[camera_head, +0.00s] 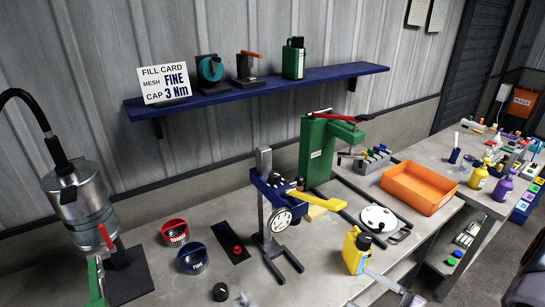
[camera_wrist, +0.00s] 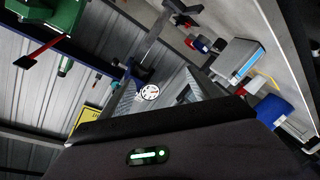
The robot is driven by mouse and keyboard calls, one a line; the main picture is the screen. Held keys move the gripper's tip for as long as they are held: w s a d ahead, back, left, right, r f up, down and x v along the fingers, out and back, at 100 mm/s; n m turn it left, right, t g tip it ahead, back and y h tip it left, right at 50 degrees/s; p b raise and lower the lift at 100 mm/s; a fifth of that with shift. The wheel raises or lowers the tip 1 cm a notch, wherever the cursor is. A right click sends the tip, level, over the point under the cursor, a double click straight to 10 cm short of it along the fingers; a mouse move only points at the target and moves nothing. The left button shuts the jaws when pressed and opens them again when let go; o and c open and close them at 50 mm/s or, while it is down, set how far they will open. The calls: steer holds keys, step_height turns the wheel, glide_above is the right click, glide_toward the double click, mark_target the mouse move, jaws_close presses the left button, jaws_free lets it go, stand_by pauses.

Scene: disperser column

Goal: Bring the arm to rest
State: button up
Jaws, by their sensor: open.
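My gripper (camera_wrist: 163,92) shows in the wrist view. Its two grey fingers stand apart beyond a dark body with a green light, and nothing is held between them. A disperser stand's white handwheel (camera_wrist: 149,92) appears in the gap, farther off. In the head view the blue stand (camera_head: 268,190) with its handwheel (camera_head: 282,218) and yellow lever stands upright on the grey bench (camera_head: 150,250).
A yellow bottle (camera_head: 355,253), red cup (camera_head: 175,233), blue cup (camera_head: 193,260) and orange tray (camera_head: 418,187) stand on the bench. A green press (camera_head: 318,150) stands behind. A metal motor (camera_head: 82,200) is at left. A blue shelf (camera_head: 250,88) juts from the wall.

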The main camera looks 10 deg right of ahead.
steer(key=s+a+r+n+g+b, duration=0.15)
steer(key=a+r+n+g, duration=0.25)
steer(key=a+n+g, duration=0.55)
steer(key=s+a+r+n+g+b, duration=0.1)
steer(key=s+a+r+n+g, duration=0.2)
steer(key=a+n, duration=0.8)
steer(key=s+r+n+t+h+b, duration=0.1)
steer(key=s+r+n+t+h, duration=0.1)
steer(key=n, duration=1.3)
steer(key=s+r+n+t+h+b, duration=0.1)
steer(key=s+r+n+h, duration=0.4)
steer(key=n, duration=1.1)
steer(key=shift+r+t+h, duration=0.3)
steer(key=shift+r+t, duration=0.35)
steer(key=shift+s, duration=0.1)
